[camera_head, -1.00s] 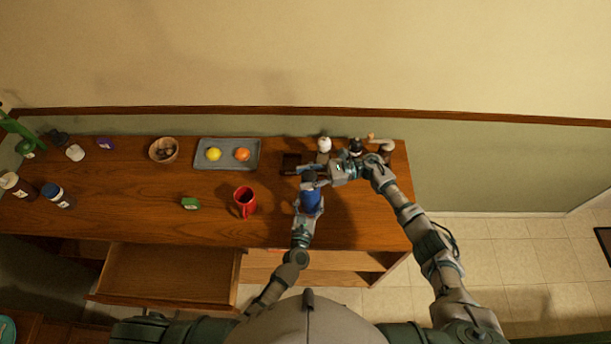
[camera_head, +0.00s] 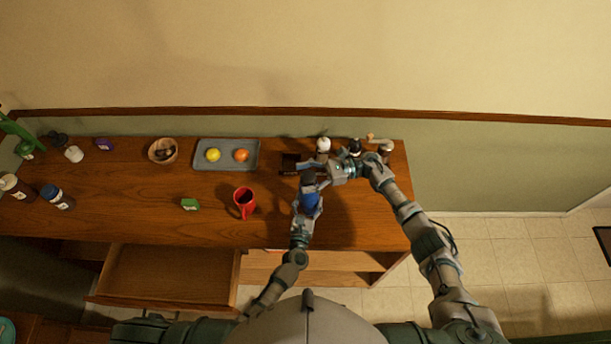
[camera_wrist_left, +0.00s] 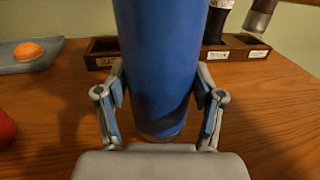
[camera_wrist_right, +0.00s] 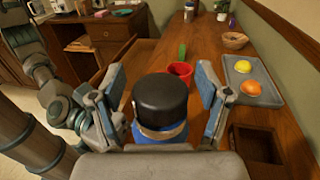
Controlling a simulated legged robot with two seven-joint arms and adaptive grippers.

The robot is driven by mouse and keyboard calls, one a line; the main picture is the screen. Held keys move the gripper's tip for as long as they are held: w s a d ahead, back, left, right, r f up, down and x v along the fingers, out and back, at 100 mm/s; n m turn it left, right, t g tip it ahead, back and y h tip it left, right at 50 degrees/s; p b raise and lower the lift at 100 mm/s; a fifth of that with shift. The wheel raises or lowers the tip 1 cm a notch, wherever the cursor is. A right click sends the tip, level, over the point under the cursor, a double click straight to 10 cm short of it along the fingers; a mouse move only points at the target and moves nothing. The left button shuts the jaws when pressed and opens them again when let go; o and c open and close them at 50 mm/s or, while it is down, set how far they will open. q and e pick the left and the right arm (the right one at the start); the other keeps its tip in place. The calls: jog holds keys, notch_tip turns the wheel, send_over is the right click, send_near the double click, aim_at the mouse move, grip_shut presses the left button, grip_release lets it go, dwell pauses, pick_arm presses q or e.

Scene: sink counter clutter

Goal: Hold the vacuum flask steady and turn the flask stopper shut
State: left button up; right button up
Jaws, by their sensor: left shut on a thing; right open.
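The blue vacuum flask (camera_head: 309,202) stands upright near the right part of the counter. It fills the middle of the left wrist view (camera_wrist_left: 160,70). My left gripper (camera_wrist_left: 162,112) is shut on the flask body, a finger on each side. The black flask stopper (camera_wrist_right: 161,100) sits on top of the flask in the right wrist view. My right gripper (camera_wrist_right: 163,92) is open, with its fingers on either side of the stopper and a gap visible. In the head view my right gripper (camera_head: 318,176) is at the flask's top. The stopper's thread is hidden.
A red mug (camera_head: 244,203) stands left of the flask. A grey tray (camera_head: 227,164) with lemon and orange lies behind it. A dark labelled rack (camera_wrist_left: 233,50) with bottles stands at the back. A drawer (camera_head: 165,277) hangs open in front.

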jog(key=v, duration=1.2)
jog(key=shift+w+d+f, duration=0.1)
jog(key=shift+f, duration=0.05)
pick_arm(q)
jog(key=o, duration=1.7)
jog(key=shift+c, duration=0.2)
